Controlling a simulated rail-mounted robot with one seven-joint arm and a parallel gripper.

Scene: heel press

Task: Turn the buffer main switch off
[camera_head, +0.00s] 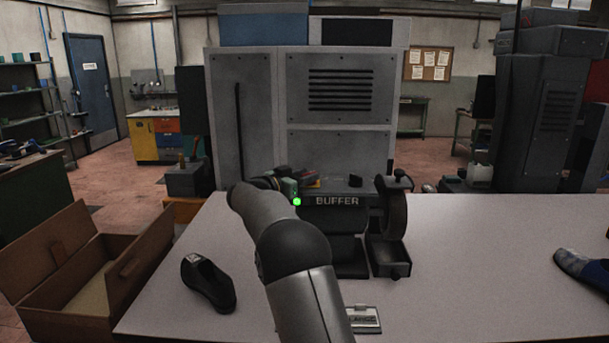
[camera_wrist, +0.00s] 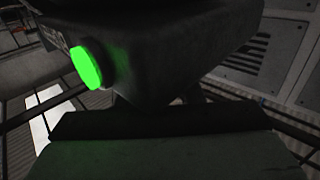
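The buffer (camera_head: 337,201) is a dark machine with its name in white letters on the front, standing on the table. A green light (camera_head: 297,201) glows at the left of its front; it shows large in the wrist view (camera_wrist: 88,66). A small red and yellow part (camera_head: 311,182) and a black part (camera_head: 355,181) show on top; I cannot tell which is the main switch. My arm reaches to the buffer's left end. My gripper's fingers are not clear in the head view. A dark block fills the bottom of the wrist view, so its opening cannot be told.
A grinding wheel (camera_head: 393,214) stands at the buffer's right, above a small black tray (camera_head: 389,262). A black shoe (camera_head: 208,281) lies left on the white table (camera_head: 480,270), a blue shoe (camera_head: 584,267) far right. An open cardboard box (camera_head: 60,300) is at left. The table's right side is mostly clear.

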